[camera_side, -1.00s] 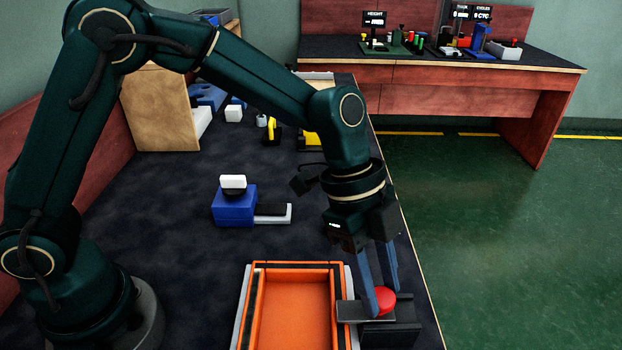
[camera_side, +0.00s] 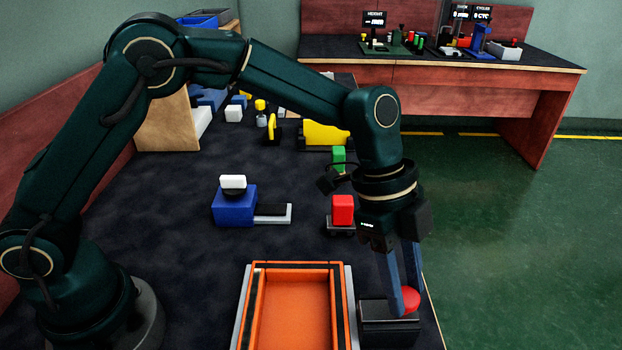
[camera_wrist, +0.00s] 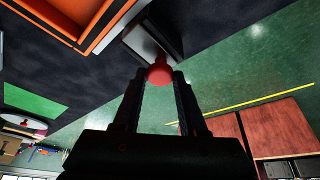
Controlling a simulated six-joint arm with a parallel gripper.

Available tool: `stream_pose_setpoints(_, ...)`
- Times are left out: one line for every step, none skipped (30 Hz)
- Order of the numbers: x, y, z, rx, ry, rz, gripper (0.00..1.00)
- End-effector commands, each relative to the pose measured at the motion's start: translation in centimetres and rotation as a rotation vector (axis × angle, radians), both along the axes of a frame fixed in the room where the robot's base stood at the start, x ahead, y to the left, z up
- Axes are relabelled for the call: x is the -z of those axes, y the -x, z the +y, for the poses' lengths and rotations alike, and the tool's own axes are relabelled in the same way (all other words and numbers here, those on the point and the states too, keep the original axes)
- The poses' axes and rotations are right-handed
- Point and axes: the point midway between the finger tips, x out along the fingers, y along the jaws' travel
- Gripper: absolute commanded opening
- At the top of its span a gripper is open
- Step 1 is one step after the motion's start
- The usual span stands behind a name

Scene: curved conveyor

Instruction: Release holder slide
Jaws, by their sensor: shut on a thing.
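My gripper (camera_side: 404,288) is shut on a round red knob (camera_side: 411,297) above a dark holder block (camera_side: 388,328), to the right of the orange tray. The knob also shows between my fingertips in the wrist view (camera_wrist: 160,73), where the holder (camera_wrist: 152,44) lies beyond it. The grey plate seen earlier over the tray's right edge is no longer in sight there. My fingers hide part of the knob.
The orange tray (camera_side: 253,310) stands left of the holder. A blue block with a white top (camera_side: 234,206) and a red block on a dark base (camera_side: 342,210) stand farther back. The table's right edge is close to my gripper.

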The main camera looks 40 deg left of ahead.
Motion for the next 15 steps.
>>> stream_pose_setpoints(-0.18,-0.40,-0.34,-0.008,0.012,-0.015,0.00)
stream_pose_setpoints(-0.17,-0.40,-0.35,-0.008,0.012,-0.015,0.45)
stream_pose_setpoints(-0.18,-0.41,-0.36,-0.009,0.013,-0.016,0.60)
stream_pose_setpoints(-0.17,-0.39,-0.35,-0.008,0.012,-0.015,0.71)
stream_pose_setpoints(-0.16,-0.37,-0.33,-0.008,0.012,-0.015,0.71)
stream_pose_setpoints(-0.15,-0.35,-0.32,-0.008,0.011,-0.014,0.71)
stream_pose_setpoints(-0.14,-0.33,-0.30,-0.008,0.010,-0.013,0.71)
stream_pose_setpoints(-0.12,-0.32,-0.28,-0.007,0.010,-0.012,0.71)
stream_pose_setpoints(-0.12,-0.30,-0.27,-0.007,0.009,-0.012,0.71)
stream_pose_setpoints(-0.11,-0.29,-0.26,-0.007,0.009,-0.011,0.71)
stream_pose_setpoints(-0.10,-0.28,-0.24,-0.007,0.009,-0.011,0.71)
stream_pose_setpoints(-0.10,-0.27,-0.23,-0.006,0.008,-0.010,0.71)
stream_pose_setpoints(-0.13,-0.27,-0.20,-0.006,0.008,-0.010,0.71)
stream_pose_setpoints(-0.24,-0.28,-0.16,-0.006,0.008,-0.012,0.71)
stream_pose_setpoints(-0.47,-0.30,-0.08,-0.006,0.009,-0.012,0.71)
